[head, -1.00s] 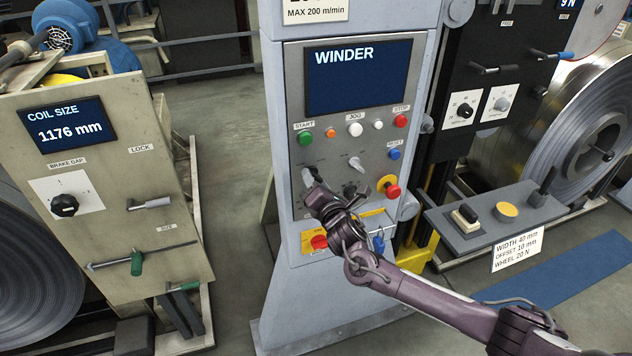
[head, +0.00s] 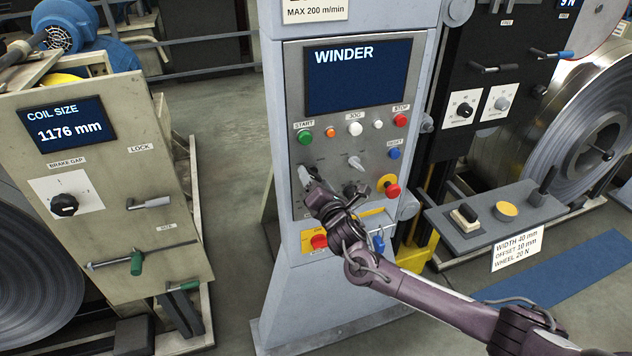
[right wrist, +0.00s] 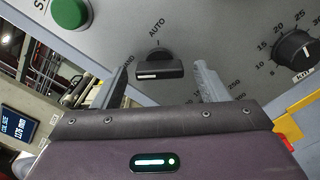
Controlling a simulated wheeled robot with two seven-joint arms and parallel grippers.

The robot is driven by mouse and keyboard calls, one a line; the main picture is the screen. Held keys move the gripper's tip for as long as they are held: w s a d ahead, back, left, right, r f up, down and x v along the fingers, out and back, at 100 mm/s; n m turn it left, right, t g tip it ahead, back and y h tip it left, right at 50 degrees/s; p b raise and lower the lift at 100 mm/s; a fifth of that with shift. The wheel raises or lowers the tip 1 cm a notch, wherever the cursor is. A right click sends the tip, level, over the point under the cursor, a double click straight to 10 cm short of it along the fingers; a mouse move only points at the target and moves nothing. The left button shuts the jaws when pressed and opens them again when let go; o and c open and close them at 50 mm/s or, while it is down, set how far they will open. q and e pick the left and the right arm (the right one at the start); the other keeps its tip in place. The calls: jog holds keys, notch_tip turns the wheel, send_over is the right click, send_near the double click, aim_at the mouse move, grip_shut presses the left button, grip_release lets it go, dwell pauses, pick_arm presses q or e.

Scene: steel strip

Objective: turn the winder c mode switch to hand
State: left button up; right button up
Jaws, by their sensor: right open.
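The winder panel (head: 290,220) stands in the middle of the head view. Its mode switch is a dark knob (right wrist: 160,66) in the right wrist view, below the AUTO label (right wrist: 157,28). My right gripper (head: 306,177) is open at the panel's left side, below the START button. Its fingers stand left and right of the knob, with visible gaps. My left gripper is not in view.
A green START button (head: 305,137) is above the switch. Another selector (head: 356,162) is to its right, and a red stop knob (head: 393,191) on a yellow base is further right. A red switch (head: 319,241) on a yellow plate is below my gripper.

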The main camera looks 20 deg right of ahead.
jog(key=s+b, duration=0.1)
jog(key=s, duration=0.6)
jog(key=shift+s+d+b, duration=0.15)
jog(key=shift+s+b, duration=0.2)
